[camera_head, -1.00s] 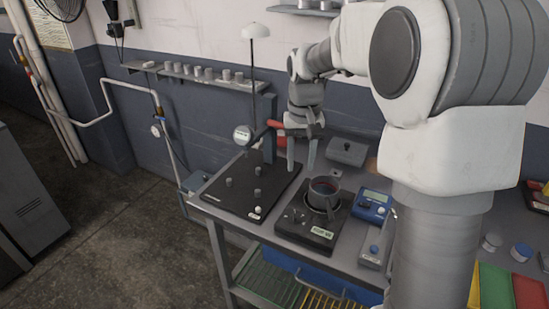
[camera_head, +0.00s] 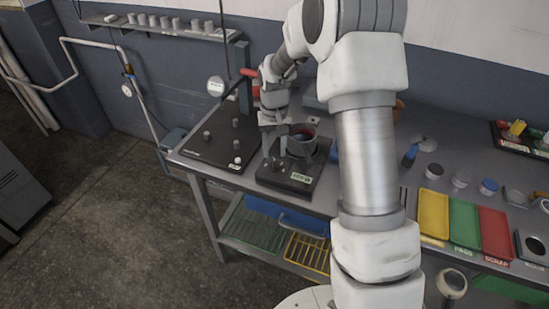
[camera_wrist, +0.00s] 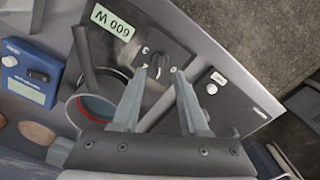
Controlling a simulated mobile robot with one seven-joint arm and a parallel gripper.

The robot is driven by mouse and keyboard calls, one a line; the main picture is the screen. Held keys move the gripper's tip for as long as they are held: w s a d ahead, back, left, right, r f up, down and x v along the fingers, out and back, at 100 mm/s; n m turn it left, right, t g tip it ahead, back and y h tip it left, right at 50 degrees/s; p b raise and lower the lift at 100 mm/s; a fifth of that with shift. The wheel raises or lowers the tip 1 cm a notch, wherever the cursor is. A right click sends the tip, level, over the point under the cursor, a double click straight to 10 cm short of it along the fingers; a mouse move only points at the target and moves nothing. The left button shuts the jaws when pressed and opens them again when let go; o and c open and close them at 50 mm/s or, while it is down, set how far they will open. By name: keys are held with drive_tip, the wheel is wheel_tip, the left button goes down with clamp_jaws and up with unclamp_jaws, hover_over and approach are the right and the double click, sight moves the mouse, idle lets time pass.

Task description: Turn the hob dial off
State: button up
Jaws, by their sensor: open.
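The black hob (camera_head: 300,186) with its "600 W" label stands on the bench; it also shows in the wrist view (camera_wrist: 150,22). Its small dark dial (camera_wrist: 157,64) sits on the hob's front panel. My gripper (camera_wrist: 160,73) is open and empty. Its two fingertips are on either side of the dial in the picture; I cannot tell whether they touch it. In the head view my gripper (camera_head: 274,153) points down over the hob's front left. The dark pan (camera_wrist: 82,112) stands on the hob beside my fingers, its handle pointing towards the label.
A black board (camera_head: 206,152) with several small pegs lies left of the hob. A blue meter (camera_wrist: 30,72) stands on the hob's other side. Yellow (camera_head: 433,213), green (camera_head: 465,222) and red (camera_head: 495,235) trays lie farther right. The bench's front edge is close to the hob.

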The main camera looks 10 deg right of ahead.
sight(274, 162)
drive_tip(key=shift+f, duration=2.1)
clamp_jaws()
